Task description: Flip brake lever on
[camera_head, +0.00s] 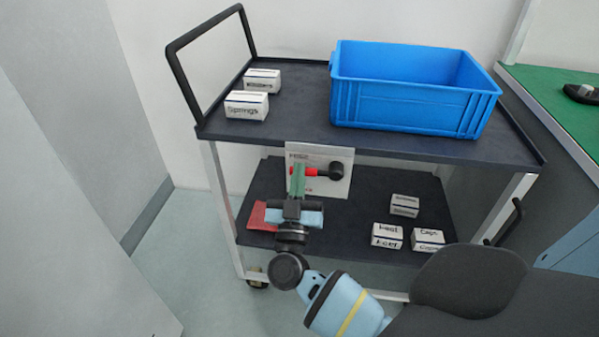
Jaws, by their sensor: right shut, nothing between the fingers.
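A pale brake panel (320,160) hangs at the front edge of the cart's upper shelf. Its brake lever has a red shaft and a round black knob (336,171), and it lies about horizontal with the knob to the right. My right gripper (298,169) is shut and empty. Its green fingers point up in front of the panel's left part and overlap the lever's left end in the picture; I cannot tell whether they touch it. The fingers hide part of the panel and the lever's pivot. My left gripper is not in view.
The cart's dark upper shelf (290,115) holds a blue crate (410,105) and two small boxes, one labelled Springs (246,105). The lower shelf holds three boxes, one labelled Caps (428,239). A red flat piece (262,217) shows beside my gripper. A green-topped table (560,115) stands at right.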

